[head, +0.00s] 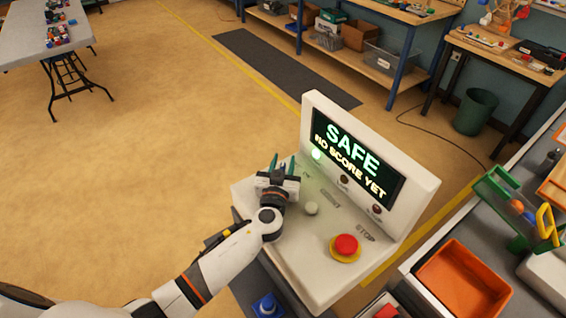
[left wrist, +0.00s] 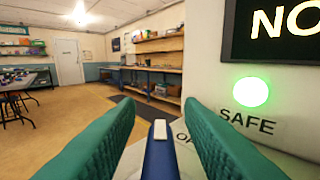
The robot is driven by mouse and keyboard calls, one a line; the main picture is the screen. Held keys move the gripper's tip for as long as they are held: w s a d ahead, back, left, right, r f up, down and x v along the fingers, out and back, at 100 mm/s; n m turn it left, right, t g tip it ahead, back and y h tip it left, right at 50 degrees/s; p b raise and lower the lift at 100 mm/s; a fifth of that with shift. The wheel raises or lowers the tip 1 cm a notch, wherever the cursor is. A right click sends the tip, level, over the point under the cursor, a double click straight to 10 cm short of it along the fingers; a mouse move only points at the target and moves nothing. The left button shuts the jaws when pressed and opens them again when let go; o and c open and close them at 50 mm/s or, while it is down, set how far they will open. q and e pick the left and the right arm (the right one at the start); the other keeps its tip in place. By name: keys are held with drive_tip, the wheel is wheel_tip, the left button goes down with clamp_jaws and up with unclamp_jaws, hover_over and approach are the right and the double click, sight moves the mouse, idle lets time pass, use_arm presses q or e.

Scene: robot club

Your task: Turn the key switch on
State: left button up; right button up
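The key switch (left wrist: 161,152) shows in the left wrist view as an upright blue piece with a white patch on top. In the head view my gripper and arm hide it. My left gripper (head: 282,162) is at the left end of the pale control console (head: 310,262). Its green fingers, also in the left wrist view (left wrist: 161,115), stand apart on both sides of the blue piece, with gaps visible. A label beside the piece is partly covered. The screen (head: 357,160) reads "SAFE" above a second line, and the green lamp (head: 316,154) is lit. My right gripper is not in view.
On the console are a pale round button (head: 311,208) and a red stop button (head: 345,245) on a yellow ring. Two unlit lamps sit below the screen. An orange bin (head: 462,282) and green frame stand on the right bench.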

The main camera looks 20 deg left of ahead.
use_arm(q)
drive_tip(key=c, duration=0.3)
clamp_jaws()
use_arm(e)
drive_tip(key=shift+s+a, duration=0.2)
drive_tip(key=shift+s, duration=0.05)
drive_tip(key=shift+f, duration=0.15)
